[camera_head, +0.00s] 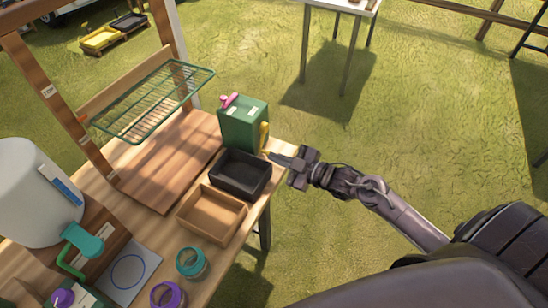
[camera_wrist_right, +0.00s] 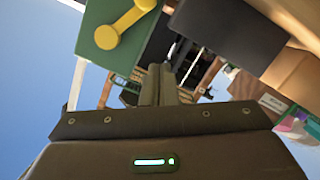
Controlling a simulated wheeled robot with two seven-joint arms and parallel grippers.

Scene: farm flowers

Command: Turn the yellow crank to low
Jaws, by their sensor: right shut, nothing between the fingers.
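The yellow crank (camera_head: 264,136) is on the right side of a green box (camera_head: 243,124) at the table's far right corner; it is partly seen edge-on. In the right wrist view the crank (camera_wrist_right: 125,23) shows plainly, with a round hub on the green face and an arm slanting up and right to a rounded end. My right gripper (camera_head: 271,156) is shut and empty, just below the crank, near the black tray's right edge. Its closed fingers (camera_wrist_right: 158,84) appear apart from the crank in the wrist view. No low mark is readable. My left gripper is not in view.
A black tray (camera_head: 217,171) and a tan tray (camera_head: 186,225) sit in front of the green box. A pink handle (camera_head: 230,100) is on the box's top. A green wire rack (camera_head: 150,100) stands left. Open grass lies right of the table.

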